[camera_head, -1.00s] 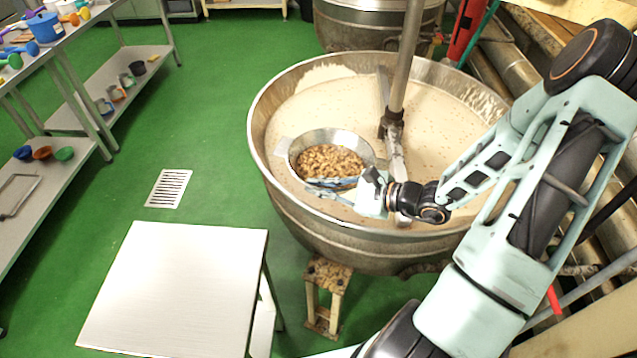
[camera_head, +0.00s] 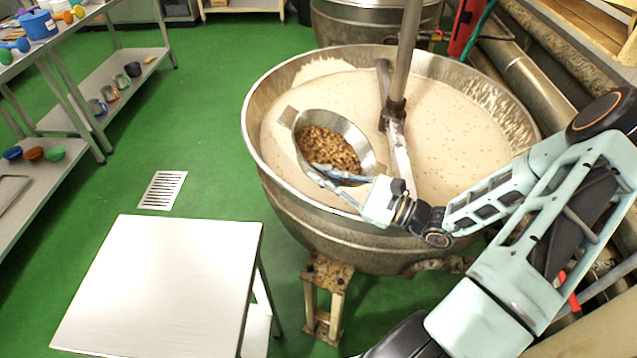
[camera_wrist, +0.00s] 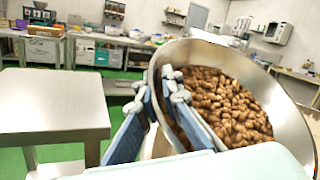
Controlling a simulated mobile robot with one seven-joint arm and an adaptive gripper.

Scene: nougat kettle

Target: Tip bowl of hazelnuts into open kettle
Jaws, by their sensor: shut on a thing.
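The metal bowl of hazelnuts (camera_head: 357,139) is held over the left part of the open kettle (camera_head: 262,172), tilted. The brown hazelnuts (camera_head: 326,147) are still in it; they also fill much of the bowl in the wrist view (camera_wrist: 225,105). My gripper (camera_head: 338,180) is shut on the bowl's near rim, with the rim between its fingers in the wrist view (camera_wrist: 163,105). The kettle holds a pale, speckled mass (camera_head: 440,125). The kettle's floor under the bowl is hidden.
A stirrer shaft (camera_head: 405,50) stands in the kettle just right of the bowl. A bare metal table (camera_head: 165,285) stands at the front left. Shelves with small bowls (camera_head: 33,153) line the left. A second kettle (camera_head: 370,22) is behind. Green floor lies open between.

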